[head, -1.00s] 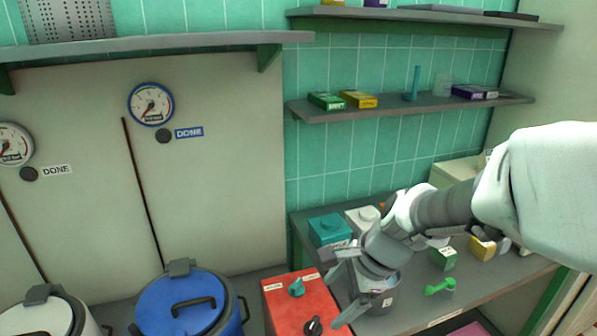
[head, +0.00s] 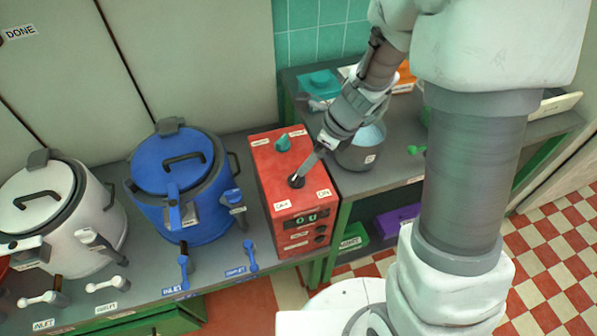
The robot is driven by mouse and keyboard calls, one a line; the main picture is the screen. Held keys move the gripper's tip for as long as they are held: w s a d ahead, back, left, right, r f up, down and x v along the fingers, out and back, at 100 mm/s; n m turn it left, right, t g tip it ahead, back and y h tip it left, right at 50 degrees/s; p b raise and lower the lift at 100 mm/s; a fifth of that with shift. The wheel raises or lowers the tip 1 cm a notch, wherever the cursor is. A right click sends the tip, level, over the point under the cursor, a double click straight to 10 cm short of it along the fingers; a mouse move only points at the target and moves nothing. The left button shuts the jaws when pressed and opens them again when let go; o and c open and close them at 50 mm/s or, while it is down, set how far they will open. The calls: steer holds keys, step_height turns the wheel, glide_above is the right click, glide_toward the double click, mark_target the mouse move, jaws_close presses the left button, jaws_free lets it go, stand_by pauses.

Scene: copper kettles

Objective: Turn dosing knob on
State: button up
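A red control box (head: 277,165) stands at the right end of the kettle bench. Its top carries a teal knob (head: 283,144) at the back and a black knob (head: 296,181) nearer the front. Small white labels lie beside them, too small to read surely, so I cannot tell which is the dosing knob. My gripper (head: 308,166) reaches down from the upper right, with a grey finger tip at or just above the black knob. I cannot tell whether it touches. The fingers overlap in this view, so their opening is hidden.
A blue kettle (head: 206,218) and a white kettle (head: 104,232) stand left of the box. Valve handles line the bench's front edge. A grey pot (head: 357,156) stands close right of the box, beneath my arm. The box's front has a display (head: 305,219) and more knobs.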

mark_target(296, 178)
steer(key=b+x, duration=0.2)
steer(key=x, duration=0.7)
steer(key=shift+f+b, duration=0.2)
steer(key=shift+b, duration=0.15)
steer(key=c, duration=1.4)
